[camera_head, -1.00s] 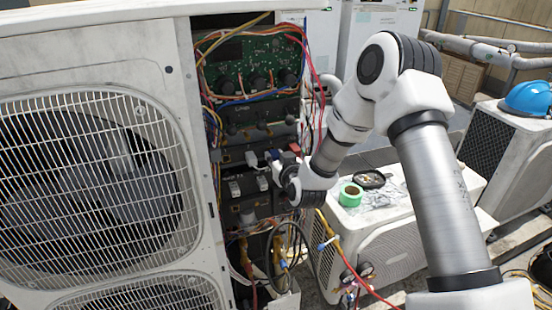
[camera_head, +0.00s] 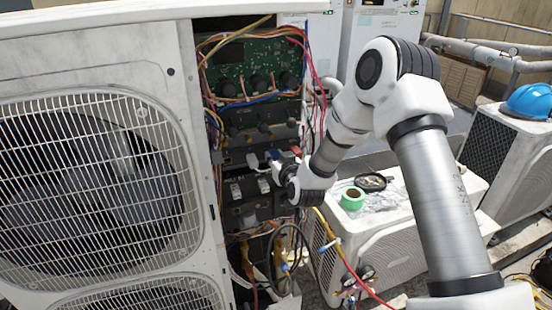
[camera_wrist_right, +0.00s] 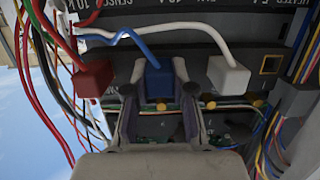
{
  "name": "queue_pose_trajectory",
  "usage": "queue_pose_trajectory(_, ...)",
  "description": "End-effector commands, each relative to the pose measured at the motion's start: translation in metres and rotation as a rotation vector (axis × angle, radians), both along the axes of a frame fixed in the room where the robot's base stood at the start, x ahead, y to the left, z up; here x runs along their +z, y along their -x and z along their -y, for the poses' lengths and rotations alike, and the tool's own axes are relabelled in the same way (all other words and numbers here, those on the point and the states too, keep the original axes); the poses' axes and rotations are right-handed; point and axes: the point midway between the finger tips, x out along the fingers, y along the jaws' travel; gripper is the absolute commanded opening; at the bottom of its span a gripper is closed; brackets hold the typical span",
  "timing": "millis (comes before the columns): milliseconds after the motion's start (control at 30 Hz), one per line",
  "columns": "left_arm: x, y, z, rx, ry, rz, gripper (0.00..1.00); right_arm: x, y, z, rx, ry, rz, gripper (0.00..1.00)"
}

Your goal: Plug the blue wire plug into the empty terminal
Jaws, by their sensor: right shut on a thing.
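My right gripper (camera_wrist_right: 156,78) is shut on the blue plug (camera_wrist_right: 158,80), with one finger on each side of it. The blue plug's wire runs up and left in the right wrist view. The blue plug sits between the red plug (camera_wrist_right: 95,78) and the white plug (camera_wrist_right: 228,75), roughly in line with them. I cannot tell whether it is seated in a socket. An empty terminal (camera_wrist_right: 270,64) with a brassy rim is to the right of the white plug in this view. In the head view my right gripper (camera_head: 276,166) is at the open cabinet's terminal row.
Loose wires hang along the cabinet (camera_head: 250,95) and below the terminals. A white condenser (camera_head: 395,225) with green tape (camera_head: 352,198) on top stands to the right. A large fan grille (camera_head: 90,190) fills the left. A blue helmet (camera_head: 530,101) lies at far right.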

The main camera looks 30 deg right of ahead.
Motion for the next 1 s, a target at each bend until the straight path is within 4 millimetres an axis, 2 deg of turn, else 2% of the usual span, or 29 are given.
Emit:
queue_pose_trajectory(33, 0.000, 0.000, 0.000, 0.000, 0.000, 0.000, 0.40, 0.002, -0.001, 0.000, -0.001, 0.001, 0.005, 0.00)
queue_pose_trajectory(67, 0.000, 0.000, 0.000, 0.000, 0.000, 0.000, 0.40, 0.002, -0.001, 0.000, -0.001, 0.001, 0.005, 0.27)
queue_pose_trajectory(133, 0.000, 0.000, 0.000, 0.000, 0.000, 0.000, 0.40, 0.002, -0.001, 0.000, -0.001, 0.001, 0.005, 0.52)
queue_pose_trajectory(433, 0.000, 0.000, 0.000, 0.000, 0.000, 0.000, 0.40, 0.001, 0.000, 0.000, 0.000, 0.001, 0.003, 0.53)
queue_pose_trajectory(567, 0.000, 0.000, 0.000, 0.000, 0.000, 0.000, 0.40, 0.004, 0.011, -0.002, -0.001, 0.000, 0.002, 0.53)
queue_pose_trajectory(900, 0.000, 0.000, 0.000, 0.000, 0.000, 0.000, 0.40, 0.019, 0.088, -0.021, -0.001, -0.003, 0.002, 0.53)
queue_pose_trajectory(1000, 0.000, 0.000, 0.000, 0.000, 0.000, 0.000, 0.40, 0.022, 0.104, -0.025, 0.000, -0.001, 0.002, 0.53)
